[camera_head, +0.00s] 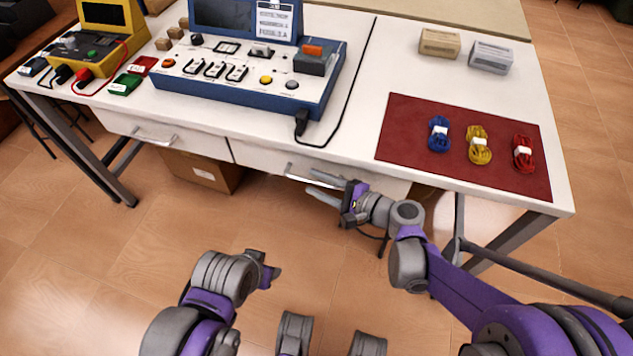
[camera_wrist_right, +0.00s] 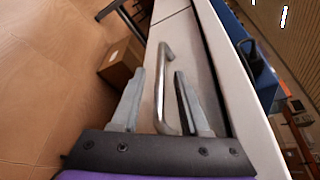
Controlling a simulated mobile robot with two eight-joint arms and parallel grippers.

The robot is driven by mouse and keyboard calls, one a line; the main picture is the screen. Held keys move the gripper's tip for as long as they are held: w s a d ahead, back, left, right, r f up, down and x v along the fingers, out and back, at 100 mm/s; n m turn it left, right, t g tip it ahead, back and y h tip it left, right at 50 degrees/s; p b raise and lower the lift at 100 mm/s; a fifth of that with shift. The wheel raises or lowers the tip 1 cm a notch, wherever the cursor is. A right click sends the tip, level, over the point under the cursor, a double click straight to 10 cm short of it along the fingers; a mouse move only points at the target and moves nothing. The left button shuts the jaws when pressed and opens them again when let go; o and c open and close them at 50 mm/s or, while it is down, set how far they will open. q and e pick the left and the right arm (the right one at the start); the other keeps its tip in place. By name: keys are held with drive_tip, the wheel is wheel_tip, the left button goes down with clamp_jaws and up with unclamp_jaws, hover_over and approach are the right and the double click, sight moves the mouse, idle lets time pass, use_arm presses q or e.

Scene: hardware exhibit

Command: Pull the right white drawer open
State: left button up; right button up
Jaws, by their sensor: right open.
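The right white drawer (camera_head: 257,158) is set under the front edge of the table, and its front looks about flush with the left one. Its silver bar handle (camera_wrist_right: 161,85) runs between the two fingers of my right gripper (camera_wrist_right: 159,74) in the wrist view. The fingers are apart, one on each side of the bar, not closed on it. In the head view, my right gripper (camera_head: 312,181) is in front of the handle (camera_head: 293,178) and partly hides it. My left gripper (camera_head: 268,273) is low in front of the table, and its fingers do not show clearly.
The left drawer (camera_head: 200,144) with its own handle is shut beside it. A cardboard box (camera_head: 203,172) stands on the floor under the table. A blue console (camera_head: 250,75) and a red mat (camera_head: 400,130) with cable bundles lie on top. The floor before the drawer is clear.

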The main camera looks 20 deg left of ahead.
drive_tip(key=shift+w+a+f, duration=0.1)
drive_tip(key=shift+a, duration=0.2)
clamp_jaws()
idle(1.3)
